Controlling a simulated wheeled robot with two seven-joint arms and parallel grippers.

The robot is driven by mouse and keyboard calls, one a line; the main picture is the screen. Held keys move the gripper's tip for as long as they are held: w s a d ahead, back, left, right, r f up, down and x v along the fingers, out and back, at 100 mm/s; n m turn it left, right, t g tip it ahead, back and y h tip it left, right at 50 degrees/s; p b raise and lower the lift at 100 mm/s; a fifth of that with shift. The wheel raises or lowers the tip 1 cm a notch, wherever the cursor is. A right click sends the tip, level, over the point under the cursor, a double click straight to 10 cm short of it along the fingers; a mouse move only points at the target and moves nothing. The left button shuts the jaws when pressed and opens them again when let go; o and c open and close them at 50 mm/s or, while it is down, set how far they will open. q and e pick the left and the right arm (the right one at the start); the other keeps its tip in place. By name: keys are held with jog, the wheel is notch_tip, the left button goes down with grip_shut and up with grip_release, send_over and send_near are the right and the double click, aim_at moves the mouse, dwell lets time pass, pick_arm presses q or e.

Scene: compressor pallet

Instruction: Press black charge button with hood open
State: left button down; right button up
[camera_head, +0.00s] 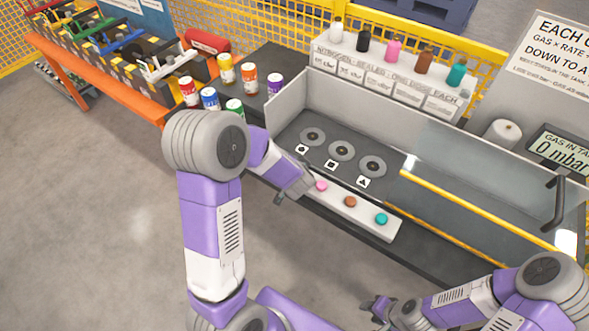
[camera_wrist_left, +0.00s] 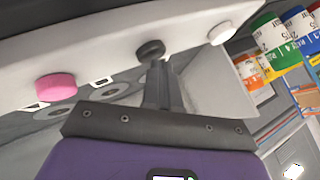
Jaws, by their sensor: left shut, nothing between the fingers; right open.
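The black button (camera_wrist_left: 150,49) sits between a pink button (camera_wrist_left: 56,87) and a white button (camera_wrist_left: 221,32) on a pale strip. My left gripper (camera_wrist_left: 158,66) is shut and empty, its fingertips right at the black button; I cannot tell whether they touch or press it. In the head view my left gripper (camera_head: 306,189) is at the strip's left end, and my arm hides the black and white buttons. The clear hood (camera_head: 480,190) with a yellow edge stands over the right side, leaving the three round plates (camera_head: 342,150) uncovered. My right gripper (camera_head: 377,309) is open and empty at the bottom.
Pink, brown (camera_head: 350,201) and teal (camera_head: 381,219) buttons show on the strip. Coloured cans (camera_head: 249,78) stand left of the bench. Several bottles (camera_head: 394,50) stand on a shelf behind. A tank display (camera_head: 562,152) is at right. The floor at left is clear.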

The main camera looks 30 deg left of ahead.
pick_arm(q)
jog(key=shift+f, duration=0.2)
dwell(0.3)
jog(key=shift+r+p, duration=1.1)
jog(key=shift+p, duration=0.15)
notch_tip(320, 180, up, 5)
jog(key=p, duration=0.6)
jog(key=shift+f, duration=0.1)
dwell(1.0)
